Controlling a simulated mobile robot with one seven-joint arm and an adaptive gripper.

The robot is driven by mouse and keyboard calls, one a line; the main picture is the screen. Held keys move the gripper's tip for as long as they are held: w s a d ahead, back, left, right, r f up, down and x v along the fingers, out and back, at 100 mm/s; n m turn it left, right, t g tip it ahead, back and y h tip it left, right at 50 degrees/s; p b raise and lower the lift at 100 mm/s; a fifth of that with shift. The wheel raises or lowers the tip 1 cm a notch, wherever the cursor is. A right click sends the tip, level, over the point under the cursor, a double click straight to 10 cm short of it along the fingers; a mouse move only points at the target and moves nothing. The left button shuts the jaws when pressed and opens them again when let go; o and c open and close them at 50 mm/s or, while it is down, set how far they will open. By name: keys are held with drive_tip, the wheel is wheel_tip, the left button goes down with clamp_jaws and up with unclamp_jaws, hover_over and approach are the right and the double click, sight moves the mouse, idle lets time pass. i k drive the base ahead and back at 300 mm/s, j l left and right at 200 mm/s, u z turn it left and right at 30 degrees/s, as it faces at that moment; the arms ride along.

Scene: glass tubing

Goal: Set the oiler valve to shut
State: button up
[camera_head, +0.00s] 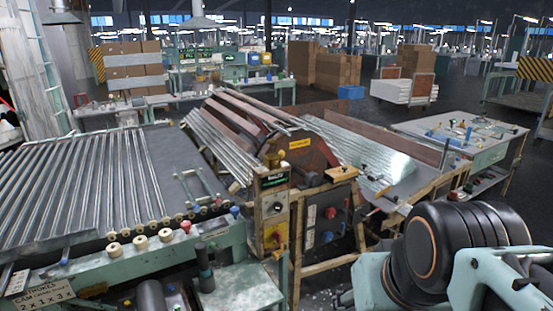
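A machine with a dark rounded end plate (310,155) and a yellow label stands in the middle of the view. A control post (275,210) in front of it carries a green display, a dark round knob (277,207) and a yellow switch plate (276,236). A small yellow-topped fitting (281,154) stands above the display. I cannot tell which of these small fittings is the oiler valve, or how it is set. Parts of my own arm fill the lower right; my gripper cannot be made out.
A rack of long glass tubes (85,180) fills the left, with round knobs along its front edge. A sloped bed with a glassy sheet (365,150) lies right of the machine. A workbench (470,140) with small items stands farther right. Wooden framing (325,265) surrounds the control post's right side.

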sight(276, 164)
drive_tip(key=i+l+u, duration=0.15)
drive_tip(key=l, duration=0.25)
drive_tip(key=i+l+u, duration=0.1)
drive_tip(key=l, duration=0.35)
drive_tip(key=l+u, duration=0.15)
drive_tip(key=l, duration=0.25)
drive_tip(key=i+j, duration=0.15)
drive_tip(key=l, duration=0.45)
drive_tip(key=k+u, duration=0.05)
